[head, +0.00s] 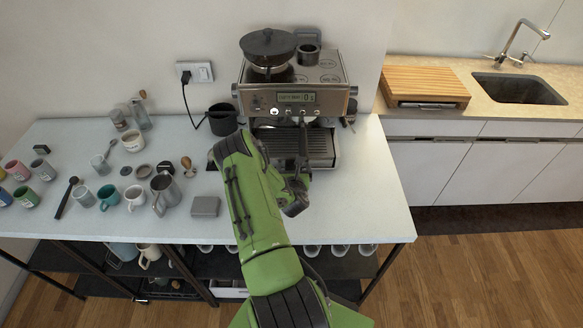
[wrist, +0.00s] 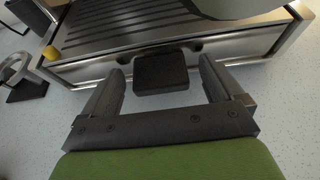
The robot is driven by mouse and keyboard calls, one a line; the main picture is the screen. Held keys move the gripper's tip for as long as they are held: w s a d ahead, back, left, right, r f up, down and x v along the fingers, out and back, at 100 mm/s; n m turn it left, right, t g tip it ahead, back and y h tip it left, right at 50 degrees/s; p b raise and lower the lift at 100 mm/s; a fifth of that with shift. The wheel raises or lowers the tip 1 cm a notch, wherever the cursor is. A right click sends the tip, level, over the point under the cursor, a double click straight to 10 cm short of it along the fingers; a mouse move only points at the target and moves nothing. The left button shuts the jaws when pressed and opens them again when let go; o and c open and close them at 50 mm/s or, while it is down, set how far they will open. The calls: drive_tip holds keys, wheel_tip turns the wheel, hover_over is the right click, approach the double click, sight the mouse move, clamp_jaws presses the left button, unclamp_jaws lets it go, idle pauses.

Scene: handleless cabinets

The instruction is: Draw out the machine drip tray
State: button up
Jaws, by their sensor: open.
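The coffee machine (head: 297,95) stands at the back of the white table, and its ridged drip tray (head: 318,148) is low at the front. In the wrist view the drip tray's steel front (wrist: 225,49) runs across the machine's base, with a dark block-shaped grip (wrist: 160,72) at its middle. The slatted top (wrist: 130,22) shows above it. My gripper (wrist: 163,78) is open, one finger on each side of the dark grip. I cannot tell whether the fingers touch it. In the head view my arm hides part of the tray's left side.
Several cups, jars and a steel pitcher (head: 165,190) stand on the table's left half. A flat grey box (head: 205,206) lies left of my arm. The white tabletop (head: 360,205) right of my arm is clear.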

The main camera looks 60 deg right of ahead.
drive_tip(key=shift+w+d, duration=0.1)
drive_tip(key=c, duration=1.6)
drive_tip(key=o, duration=1)
drive_tip(key=shift+c, duration=0.2)
drive_tip(key=shift+r, duration=0.1)
drive_tip(key=c, duration=0.5)
drive_tip(key=shift+a+b, duration=0.25)
drive_tip(key=shift+b, duration=0.2)
drive_tip(key=shift+s+a+b, duration=0.3)
drive_tip(key=shift+a+b, duration=0.2)
drive_tip(key=shift+s+a+b, duration=0.3)
drive_tip(key=shift+a+b, duration=0.2)
drive_tip(key=shift+s+a+b, duration=0.3)
drive_tip(key=shift+a+b, duration=0.25)
drive_tip(key=shift+b, duration=0.25)
drive_tip(key=shift+s+a+b, duration=0.3)
drive_tip(key=shift+a+b, duration=0.25)
drive_tip(key=shift+b, duration=0.25)
drive_tip(key=shift+a, duration=0.1)
drive_tip(key=shift+r, duration=0.1)
drive_tip(key=shift+b, duration=0.45)
